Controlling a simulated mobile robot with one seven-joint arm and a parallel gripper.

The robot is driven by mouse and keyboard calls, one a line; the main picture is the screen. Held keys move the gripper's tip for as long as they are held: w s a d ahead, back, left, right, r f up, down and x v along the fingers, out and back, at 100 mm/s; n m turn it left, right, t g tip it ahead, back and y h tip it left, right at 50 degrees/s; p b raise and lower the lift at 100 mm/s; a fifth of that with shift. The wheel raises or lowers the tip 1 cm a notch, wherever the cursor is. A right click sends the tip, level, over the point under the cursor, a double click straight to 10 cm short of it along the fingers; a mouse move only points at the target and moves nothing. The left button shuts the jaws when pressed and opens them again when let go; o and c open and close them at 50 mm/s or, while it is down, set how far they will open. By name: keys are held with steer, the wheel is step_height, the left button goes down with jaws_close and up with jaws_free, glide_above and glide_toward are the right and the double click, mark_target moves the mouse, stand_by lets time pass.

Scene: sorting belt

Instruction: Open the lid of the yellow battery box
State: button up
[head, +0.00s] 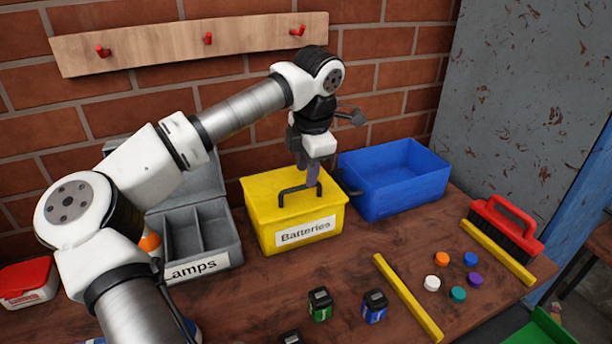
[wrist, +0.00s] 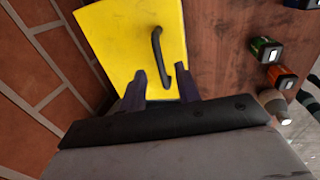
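The yellow battery box (head: 288,232) stands on the workbench against the brick wall, with a "Batteries" label on its front. Its yellow lid (head: 262,190) is closed and carries a dark bar handle (head: 283,198). My gripper (head: 312,178) points down over the lid at the handle's right end. In the wrist view the lid (wrist: 115,35) fills the top middle, and the handle (wrist: 156,45) runs down toward my gripper (wrist: 162,76). The two fingers are apart, with the handle's near end between them. I cannot tell whether they touch it.
An open grey "Lamps" box (head: 219,241) stands left of the battery box, and an open blue bin (head: 400,200) close on its right. Batteries (head: 320,305), a yellow strip (head: 408,298), coloured caps (head: 458,295) and a red brush (head: 505,225) lie in front and right.

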steer(key=shift+w+a+f, duration=0.1)
steer(key=shift+w+f, duration=0.05)
steer(key=shift+f, duration=0.65)
steer(key=shift+w+f, duration=0.15)
steer(key=shift+f, duration=0.65)
jaws_close()
